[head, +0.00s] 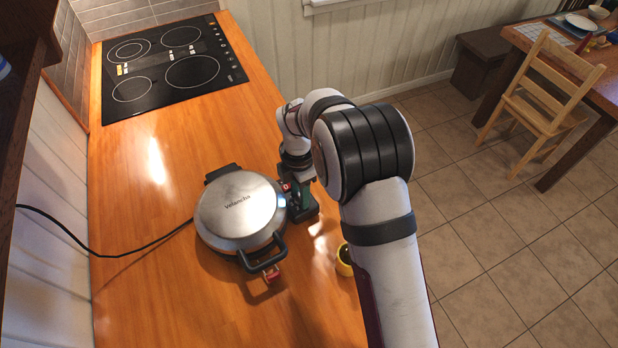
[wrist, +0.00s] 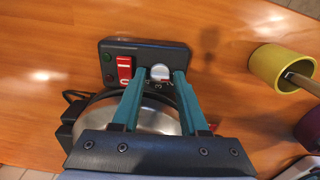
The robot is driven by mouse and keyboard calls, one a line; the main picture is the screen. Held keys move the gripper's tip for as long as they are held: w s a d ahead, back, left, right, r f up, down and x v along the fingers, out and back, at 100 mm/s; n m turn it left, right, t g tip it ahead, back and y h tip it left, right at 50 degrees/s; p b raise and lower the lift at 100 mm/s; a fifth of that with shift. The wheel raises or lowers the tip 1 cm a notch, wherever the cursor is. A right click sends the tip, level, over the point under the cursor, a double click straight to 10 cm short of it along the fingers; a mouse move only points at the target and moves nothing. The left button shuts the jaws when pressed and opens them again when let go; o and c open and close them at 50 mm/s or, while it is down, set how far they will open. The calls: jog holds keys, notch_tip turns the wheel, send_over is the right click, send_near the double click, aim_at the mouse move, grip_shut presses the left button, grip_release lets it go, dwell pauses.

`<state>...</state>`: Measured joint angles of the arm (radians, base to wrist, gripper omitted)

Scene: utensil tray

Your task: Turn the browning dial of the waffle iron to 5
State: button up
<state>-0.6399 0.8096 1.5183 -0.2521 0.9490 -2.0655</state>
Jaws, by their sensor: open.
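The waffle iron (head: 238,208) stands on the wooden counter with its round steel lid closed. Its dark control panel (wrist: 178,55) sticks out on the side by my gripper. The browning dial (wrist: 160,72), with a pale silvery cap, sits on this panel. A few scale figures show below it, one looking like a 3; the dial's exact setting cannot be read. My gripper (wrist: 158,80) is open, with one teal finger on each side of the dial. I cannot tell whether the fingers touch it. In the head view my arm partly hides the panel and the dial.
A red switch (wrist: 124,67) sits on the panel left of the dial. The black lid handle (head: 265,252) points to the front. A yellow cup (wrist: 280,68) with something wooden in it stands to the right. A black cord (head: 110,254) runs left. The cooktop (head: 170,65) lies behind.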

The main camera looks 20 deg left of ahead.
grip_shut()
